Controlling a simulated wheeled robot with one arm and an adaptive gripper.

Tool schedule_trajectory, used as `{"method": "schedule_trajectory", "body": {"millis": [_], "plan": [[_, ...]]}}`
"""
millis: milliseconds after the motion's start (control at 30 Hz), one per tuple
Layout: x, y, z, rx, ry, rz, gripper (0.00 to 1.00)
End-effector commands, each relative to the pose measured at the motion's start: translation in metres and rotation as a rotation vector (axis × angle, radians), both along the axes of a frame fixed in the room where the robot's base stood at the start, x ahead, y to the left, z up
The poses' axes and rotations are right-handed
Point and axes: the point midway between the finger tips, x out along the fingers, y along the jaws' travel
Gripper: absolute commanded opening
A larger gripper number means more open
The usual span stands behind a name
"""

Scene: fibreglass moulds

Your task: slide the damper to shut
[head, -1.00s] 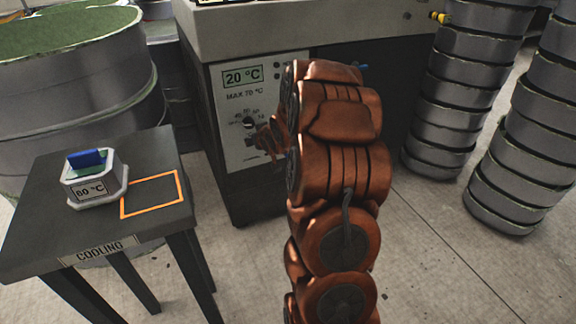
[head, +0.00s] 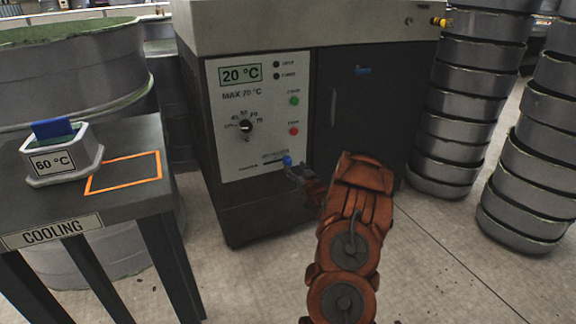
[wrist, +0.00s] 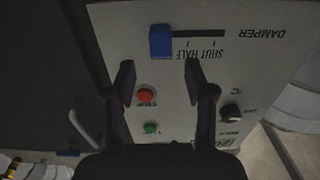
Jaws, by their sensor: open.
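The damper's blue knob (head: 288,160) sits at the right end of its slot, low on the oven's control panel (head: 228,135). In the wrist view the panel is upside down, with the blue knob (wrist: 160,41) at the slot's left end. The dark slot (wrist: 205,34) runs right from it, past the HALF and SHUT marks toward the DAMPER label (wrist: 268,33). My gripper (wrist: 160,70) is open and empty, its fingers apart below the knob in that view. In the head view my gripper (head: 300,173) is just right of and below the knob, partly hidden by my wrist.
A dial (head: 246,126), green button (head: 294,100) and red button (head: 294,131) are above the slot. The oven door has a vertical handle (head: 333,107). A cooling table (head: 130,205) stands left with a mould (head: 62,158); stacked moulds (head: 455,110) stand right.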

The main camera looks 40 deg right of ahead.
Motion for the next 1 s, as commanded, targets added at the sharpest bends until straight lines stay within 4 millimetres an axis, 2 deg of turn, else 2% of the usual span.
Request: {"method": "schedule_trajectory", "body": {"millis": [300,500,700,1000], "plan": [[0.038,-0.011,-0.003,-0.002,0.002,0.002,0.54],[0.055,-0.018,-0.002,0.0,0.002,0.001,0.54],[0.062,-0.02,-0.001,0.001,0.002,0.001,0.54],[0.063,-0.021,-0.001,0.002,0.003,0.0,0.54]]}}
